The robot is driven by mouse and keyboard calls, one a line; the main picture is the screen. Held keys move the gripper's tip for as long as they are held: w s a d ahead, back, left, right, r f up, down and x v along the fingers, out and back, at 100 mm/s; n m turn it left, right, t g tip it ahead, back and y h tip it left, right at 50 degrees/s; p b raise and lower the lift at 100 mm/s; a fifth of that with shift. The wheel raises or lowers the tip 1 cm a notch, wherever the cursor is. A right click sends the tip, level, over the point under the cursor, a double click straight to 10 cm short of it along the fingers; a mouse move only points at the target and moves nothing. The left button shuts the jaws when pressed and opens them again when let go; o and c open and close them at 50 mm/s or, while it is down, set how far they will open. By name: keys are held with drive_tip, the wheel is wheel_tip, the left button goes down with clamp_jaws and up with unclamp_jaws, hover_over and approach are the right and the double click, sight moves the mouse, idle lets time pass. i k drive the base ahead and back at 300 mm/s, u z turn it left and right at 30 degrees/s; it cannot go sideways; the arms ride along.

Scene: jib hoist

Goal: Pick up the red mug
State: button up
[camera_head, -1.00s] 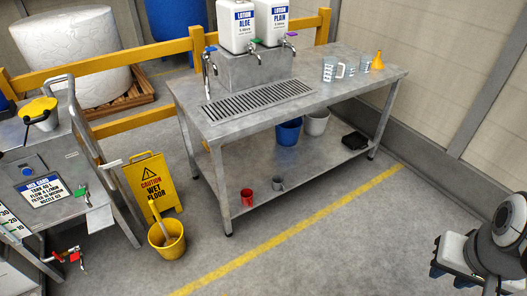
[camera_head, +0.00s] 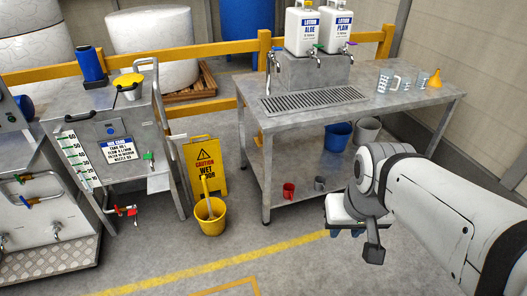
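The red mug (camera_head: 289,191) stands on the lower shelf (camera_head: 305,172) of the metal table, near its front left leg. A small grey mug (camera_head: 320,183) stands just to its right. My gripper (camera_head: 347,232) is at the end of my white arm, in front of the table and to the right of the red mug, clear of it. The wrist covers most of the gripper, and only dark finger parts show below it, so its opening cannot be made out.
The table top (camera_head: 365,115) overhangs the shelf, with a front leg (camera_head: 267,180) left of the red mug. A yellow bucket (camera_head: 210,217) and a wet-floor sign (camera_head: 205,165) stand left of the table. Blue (camera_head: 337,136) and grey (camera_head: 367,130) buckets sit farther back on the shelf.

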sight(288, 189)
drive_tip(key=i, duration=1)
drive_tip(key=u, duration=0.05)
